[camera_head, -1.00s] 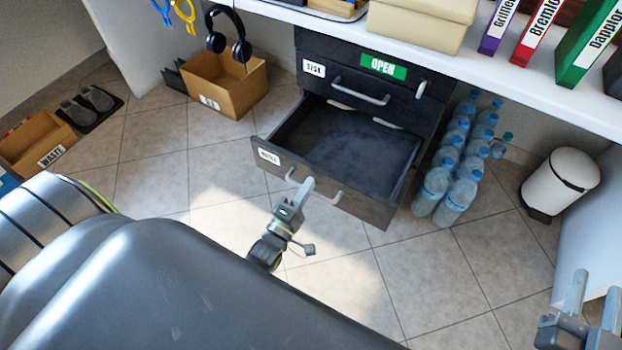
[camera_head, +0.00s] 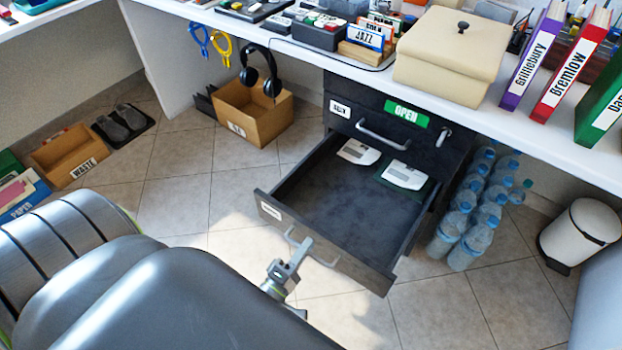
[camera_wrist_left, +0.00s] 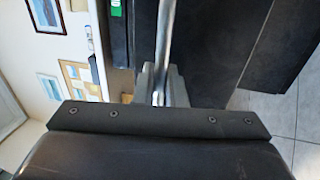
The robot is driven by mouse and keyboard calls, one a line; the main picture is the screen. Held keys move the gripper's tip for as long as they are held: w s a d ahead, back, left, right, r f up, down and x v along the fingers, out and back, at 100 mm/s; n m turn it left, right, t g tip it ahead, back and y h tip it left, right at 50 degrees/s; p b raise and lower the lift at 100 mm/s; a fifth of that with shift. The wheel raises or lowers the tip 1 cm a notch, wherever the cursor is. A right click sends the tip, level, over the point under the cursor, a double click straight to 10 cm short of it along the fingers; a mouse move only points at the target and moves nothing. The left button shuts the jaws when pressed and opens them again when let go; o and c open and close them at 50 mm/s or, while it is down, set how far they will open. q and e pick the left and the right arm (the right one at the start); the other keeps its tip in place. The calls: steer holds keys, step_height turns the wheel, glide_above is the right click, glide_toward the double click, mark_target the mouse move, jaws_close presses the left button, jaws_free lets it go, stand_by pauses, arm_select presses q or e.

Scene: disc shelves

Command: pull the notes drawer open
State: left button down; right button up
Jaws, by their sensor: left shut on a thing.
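The notes drawer (camera_head: 345,200) is the lower drawer of a dark cabinet (camera_head: 395,128) under the white desk. It is pulled well out, and a white label sits at the left of its front. Two white-and-grey items (camera_head: 380,165) lie inside at the back. My left gripper (camera_head: 293,250) is at the drawer's front and shut on the handle bar. In the left wrist view the bar (camera_wrist_left: 167,45) runs between the fingers (camera_wrist_left: 158,85). The drawer above, with a silver handle (camera_head: 382,135), is closed. My right gripper is not in view.
Several water bottles (camera_head: 475,215) stand right of the cabinet, near a white bin (camera_head: 580,232). A cardboard box (camera_head: 253,110) with headphones stands to the left. The desk top holds a beige box (camera_head: 450,60) and binders. The tiled floor before the drawer is clear.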

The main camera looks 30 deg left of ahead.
arm_select(q)
steer(key=s+p, duration=0.1)
steer(key=s, duration=0.2)
steer(key=shift+s, duration=0.4)
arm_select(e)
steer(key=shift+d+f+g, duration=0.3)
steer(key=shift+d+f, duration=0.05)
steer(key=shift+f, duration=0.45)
arm_select(q)
steer(key=c, duration=1.6)
jaws_free()
steer(key=shift+s, duration=0.1)
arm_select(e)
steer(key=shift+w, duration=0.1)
arm_select(q)
steer(key=s+f, duration=0.1)
steer(key=s, duration=0.4)
steer(key=s+f, duration=0.1)
steer(key=s, duration=0.5)
steer(key=s+f, duration=0.1)
steer(key=s, duration=0.5)
steer(key=shift+a+f, duration=0.15)
steer(key=shift+a, duration=0.2)
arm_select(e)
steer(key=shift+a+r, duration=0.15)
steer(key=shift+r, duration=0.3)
